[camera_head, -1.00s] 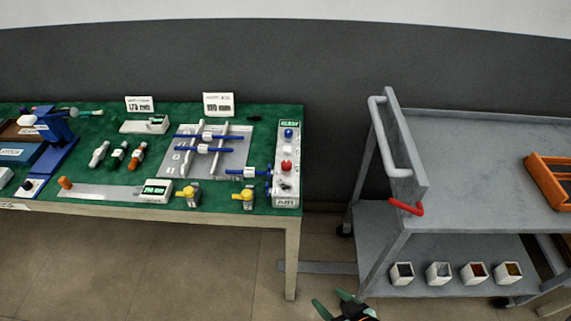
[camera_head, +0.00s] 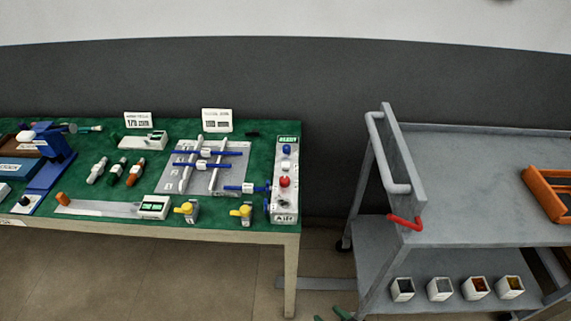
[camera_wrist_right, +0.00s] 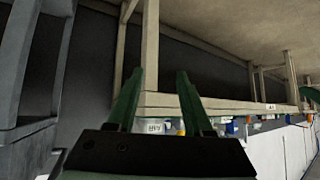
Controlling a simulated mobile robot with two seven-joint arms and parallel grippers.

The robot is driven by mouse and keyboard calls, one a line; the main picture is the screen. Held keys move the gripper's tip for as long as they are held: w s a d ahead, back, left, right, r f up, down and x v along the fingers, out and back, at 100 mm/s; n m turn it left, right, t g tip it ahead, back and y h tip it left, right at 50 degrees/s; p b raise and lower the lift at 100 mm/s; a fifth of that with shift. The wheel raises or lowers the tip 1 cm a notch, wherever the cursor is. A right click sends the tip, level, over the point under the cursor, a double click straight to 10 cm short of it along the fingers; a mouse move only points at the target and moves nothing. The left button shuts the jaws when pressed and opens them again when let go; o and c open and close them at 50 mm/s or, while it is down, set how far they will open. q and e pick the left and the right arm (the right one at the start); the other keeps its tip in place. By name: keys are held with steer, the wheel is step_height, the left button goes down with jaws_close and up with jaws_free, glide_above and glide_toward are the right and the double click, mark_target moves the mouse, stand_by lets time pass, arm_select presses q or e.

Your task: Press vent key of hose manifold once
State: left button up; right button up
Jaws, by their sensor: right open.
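At the right end of the green table top stands a tall light-grey panel (camera_head: 285,205) with a blue, a white and a red knob or key down its face and a label reading AIR at its foot. My right gripper (camera_head: 332,317) barely shows at the bottom edge, below and right of the table. In the right wrist view the right gripper (camera_wrist_right: 158,85) is open and empty, nothing between its fingers.
The green table (camera_head: 110,212) holds a grey plate with blue rods (camera_head: 168,176), yellow valves (camera_head: 242,211) and several other devices. A grey cart (camera_head: 460,180) with an orange tray (camera_head: 545,195) stands to the right. A floor gap separates table and cart.

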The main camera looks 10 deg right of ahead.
jaws_close()
stand_by(1.4)
